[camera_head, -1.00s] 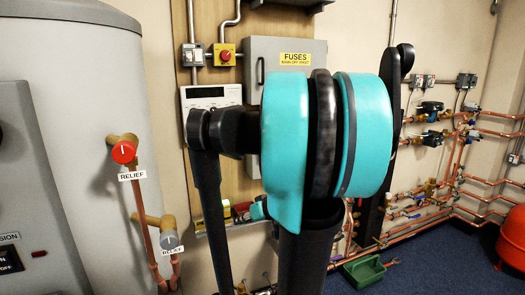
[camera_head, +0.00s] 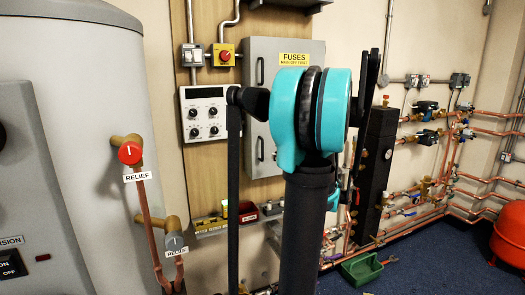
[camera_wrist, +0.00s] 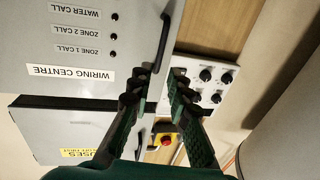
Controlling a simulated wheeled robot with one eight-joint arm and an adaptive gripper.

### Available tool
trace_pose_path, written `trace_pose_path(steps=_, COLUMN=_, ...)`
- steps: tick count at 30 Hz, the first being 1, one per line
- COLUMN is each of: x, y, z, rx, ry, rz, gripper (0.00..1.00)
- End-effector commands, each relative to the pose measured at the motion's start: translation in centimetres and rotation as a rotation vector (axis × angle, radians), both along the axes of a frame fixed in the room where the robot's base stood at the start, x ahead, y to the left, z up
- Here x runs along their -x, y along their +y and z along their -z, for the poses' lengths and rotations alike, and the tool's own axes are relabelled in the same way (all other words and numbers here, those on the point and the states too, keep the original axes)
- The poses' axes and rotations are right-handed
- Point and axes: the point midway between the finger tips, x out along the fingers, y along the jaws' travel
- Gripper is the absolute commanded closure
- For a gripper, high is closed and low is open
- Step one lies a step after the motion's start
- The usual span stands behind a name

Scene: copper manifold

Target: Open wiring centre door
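The wiring centre is a grey cabinet (camera_wrist: 70,40), upside down at upper left in the wrist view, with a "WIRING CENTRE" label and several small indicators. Its door looks shut. A black bar handle (camera_wrist: 164,35) runs along its right edge. In the head view the wiring centre (camera_head: 252,165) sits below the fuses box, mostly hidden behind my arm. My gripper (camera_wrist: 156,78) is open, with its two dark green fingers apart and nothing seen between them. The handle's lower end is just beyond the fingertips; I cannot tell whether they touch.
The fuses box (camera_head: 262,50) with its own handle is above the wiring centre. A white control panel (camera_head: 203,118) with several knobs is left of it. A red-and-yellow switch (camera_head: 224,55) is above that panel. Copper pipes (camera_head: 430,210) run at right. A green tray (camera_head: 362,267) lies on the floor.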

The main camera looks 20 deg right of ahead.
Motion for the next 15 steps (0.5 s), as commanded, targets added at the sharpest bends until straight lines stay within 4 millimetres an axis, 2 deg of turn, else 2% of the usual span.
trace_pose_path(steps=9, x=-6.3, y=1.7, z=0.0, rx=-0.001, ry=0.001, rz=-0.005, gripper=0.82)
trace_pose_path(steps=15, x=-9.5, y=2.3, z=0.0, rx=-0.001, ry=0.001, rz=-0.003, gripper=0.82)
